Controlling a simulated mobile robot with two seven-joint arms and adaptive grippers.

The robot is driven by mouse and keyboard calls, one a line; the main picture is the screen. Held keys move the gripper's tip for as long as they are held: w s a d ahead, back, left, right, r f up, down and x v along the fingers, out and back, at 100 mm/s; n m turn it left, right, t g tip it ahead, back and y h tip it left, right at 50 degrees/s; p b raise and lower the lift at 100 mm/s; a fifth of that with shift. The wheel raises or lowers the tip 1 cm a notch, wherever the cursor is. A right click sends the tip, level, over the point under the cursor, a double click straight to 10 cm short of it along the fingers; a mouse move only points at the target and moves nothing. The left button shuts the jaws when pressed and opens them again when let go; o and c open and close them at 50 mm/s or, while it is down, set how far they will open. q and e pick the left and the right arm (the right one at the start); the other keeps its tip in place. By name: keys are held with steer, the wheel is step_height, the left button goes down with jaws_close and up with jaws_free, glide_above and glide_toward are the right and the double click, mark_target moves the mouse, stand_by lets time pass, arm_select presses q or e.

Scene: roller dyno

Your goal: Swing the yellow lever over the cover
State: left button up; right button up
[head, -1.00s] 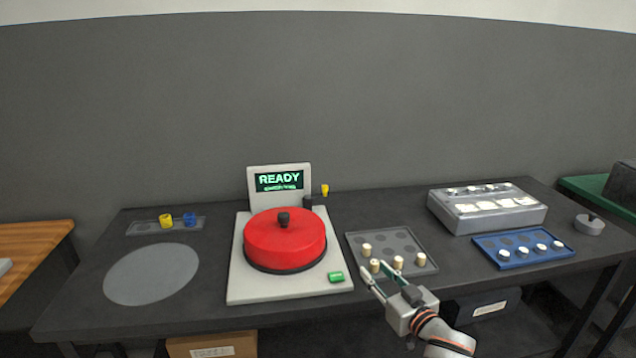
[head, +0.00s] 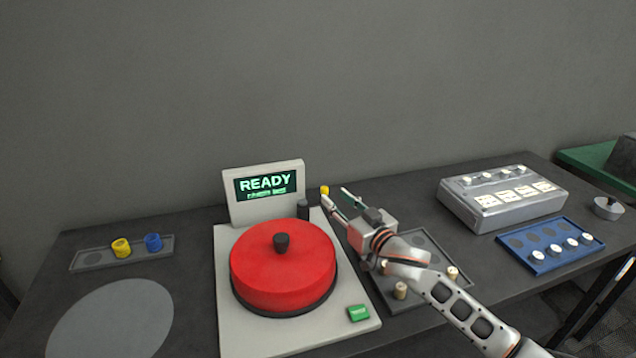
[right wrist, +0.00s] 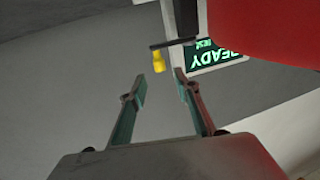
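The red round cover (head: 283,268) with a dark knob sits on the light grey machine base. The yellow lever tip (head: 324,190) shows just right of the dark post (head: 303,209) behind the cover. In the right wrist view the yellow tip (right wrist: 159,61) hangs from a thin dark bar, ahead of and between the fingers. My right gripper (head: 337,196) is open and empty, its fingers pointing toward the lever and apart from it as far as the wrist view shows. The right wrist view also shows the open fingers (right wrist: 153,84). My left gripper is not in view.
The READY screen (head: 264,185) stands behind the cover. A green button (head: 358,313) is at the base's front right. A grey tray (head: 432,247) with small pegs lies under my right arm. A blue tray (head: 538,246) and a grey box (head: 500,198) stand further right.

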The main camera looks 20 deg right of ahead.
mark_target(327, 189)
steer(key=shift+x, duration=3.5)
jaws_close()
